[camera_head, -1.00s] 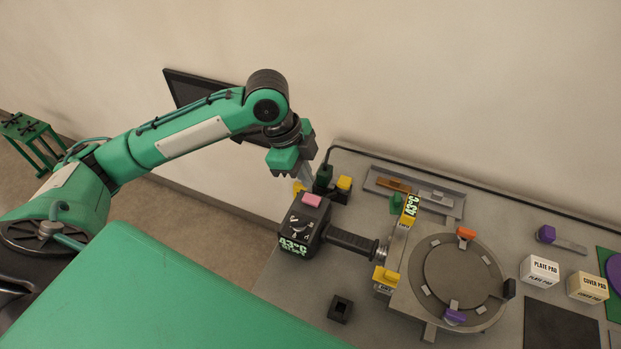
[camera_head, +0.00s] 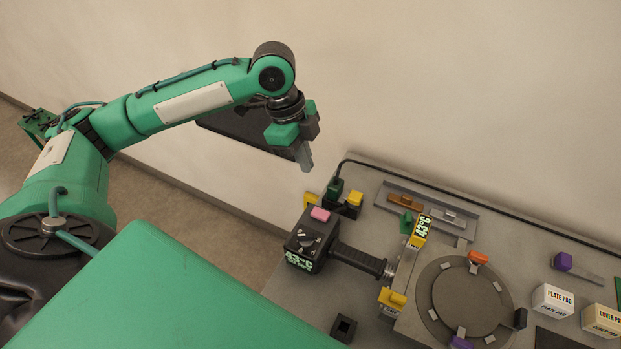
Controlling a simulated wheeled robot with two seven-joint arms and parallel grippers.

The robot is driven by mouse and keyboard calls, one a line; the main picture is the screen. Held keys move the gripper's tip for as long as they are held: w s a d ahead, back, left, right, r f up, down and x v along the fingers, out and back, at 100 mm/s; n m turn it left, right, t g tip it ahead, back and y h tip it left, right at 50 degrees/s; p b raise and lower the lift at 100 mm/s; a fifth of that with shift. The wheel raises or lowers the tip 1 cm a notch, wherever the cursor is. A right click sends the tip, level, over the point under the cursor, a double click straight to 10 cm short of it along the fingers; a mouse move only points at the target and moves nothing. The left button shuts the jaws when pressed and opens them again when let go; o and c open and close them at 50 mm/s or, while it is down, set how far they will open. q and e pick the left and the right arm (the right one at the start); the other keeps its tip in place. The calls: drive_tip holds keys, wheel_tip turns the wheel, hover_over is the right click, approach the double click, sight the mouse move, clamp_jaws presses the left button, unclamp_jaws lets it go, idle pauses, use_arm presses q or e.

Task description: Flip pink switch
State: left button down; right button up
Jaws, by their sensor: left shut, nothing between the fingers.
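The pink switch (camera_head: 320,214) sits on top of the dark box-shaped heater head (camera_head: 307,243), whose front display reads 43°C. A black handle (camera_head: 358,260) runs right from this head toward the round plate. My left gripper (camera_head: 304,160) is shut and empty, pointing down. In the picture it is above the pink switch and slightly left of it, apart from it. How high it is over the cart is hard to tell. My right gripper is not in view.
A green plug (camera_head: 335,188) with a cable and a yellow block (camera_head: 354,198) stand close behind the switch. The round plate (camera_head: 466,298) with coloured clamps fills the right. A small black socket (camera_head: 343,328) stands in front. A dark screen (camera_head: 245,133) is behind my arm.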

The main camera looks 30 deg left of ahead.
use_arm(q)
drive_tip(key=p, duration=0.3)
approach(325, 215)
wheel_tip(325, 215, down, 5)
drive_tip(key=shift+w+d+f, duration=0.1)
drive_tip(key=shift+f, duration=0.55)
drive_tip(key=shift+f+h, duration=0.2)
drive_tip(key=shift+h, duration=0.1)
drive_tip(key=shift+d+r+p, duration=0.3)
drive_tip(key=shift+d+p, duration=0.1)
drive_tip(key=shift+p, duration=0.3)
drive_tip(key=shift+d, duration=0.3)
